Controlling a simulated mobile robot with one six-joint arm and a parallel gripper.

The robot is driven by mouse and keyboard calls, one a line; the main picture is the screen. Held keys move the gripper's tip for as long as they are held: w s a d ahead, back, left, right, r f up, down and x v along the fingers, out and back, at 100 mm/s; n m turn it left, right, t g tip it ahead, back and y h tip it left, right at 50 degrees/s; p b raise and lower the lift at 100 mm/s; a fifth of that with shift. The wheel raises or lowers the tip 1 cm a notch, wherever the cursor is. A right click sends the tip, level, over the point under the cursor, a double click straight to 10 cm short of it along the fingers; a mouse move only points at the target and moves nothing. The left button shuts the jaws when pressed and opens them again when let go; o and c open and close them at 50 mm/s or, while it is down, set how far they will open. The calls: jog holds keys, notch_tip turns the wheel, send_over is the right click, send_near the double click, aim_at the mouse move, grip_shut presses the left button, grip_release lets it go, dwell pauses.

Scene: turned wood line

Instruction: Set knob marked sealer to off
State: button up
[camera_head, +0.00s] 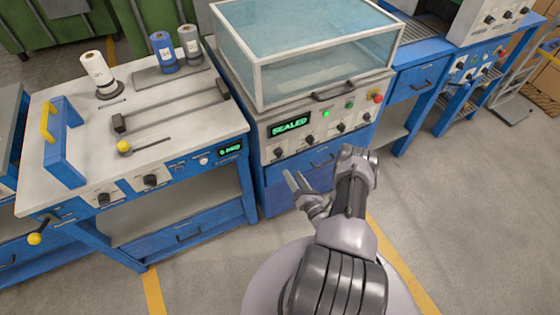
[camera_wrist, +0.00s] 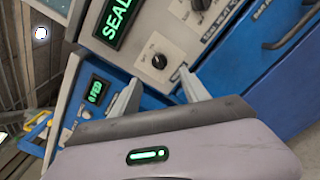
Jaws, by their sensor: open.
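The blue-and-grey machine with a glass hood (camera_head: 300,40) has a green display (camera_head: 290,125) reading SEALED and a row of black knobs on its front. The leftmost knob (camera_head: 279,153) also shows in the wrist view (camera_wrist: 158,61), as a round black knob with a small label too small to read. I cannot tell which knob is marked sealer. My gripper (camera_head: 294,178) is open and empty, low in front of the machine's left side. In the wrist view its fingertips (camera_wrist: 158,77) are spread just below the leftmost knob, apart from it.
Other knobs (camera_head: 309,140) sit to the right, near a red button (camera_head: 376,96). A blue bench (camera_head: 160,130) on the left carries rolls, a blue-framed tool and its own knobs (camera_head: 150,180). A drawer handle (camera_head: 322,162) lies under the panel. Floor in front is clear.

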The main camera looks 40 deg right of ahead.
aim_at(279, 153)
jog(key=b+x, duration=0.2)
jog(key=x, duration=0.7)
jog(key=shift+w+b, duration=0.3)
jog(key=shift+w, duration=0.1)
grip_shut()
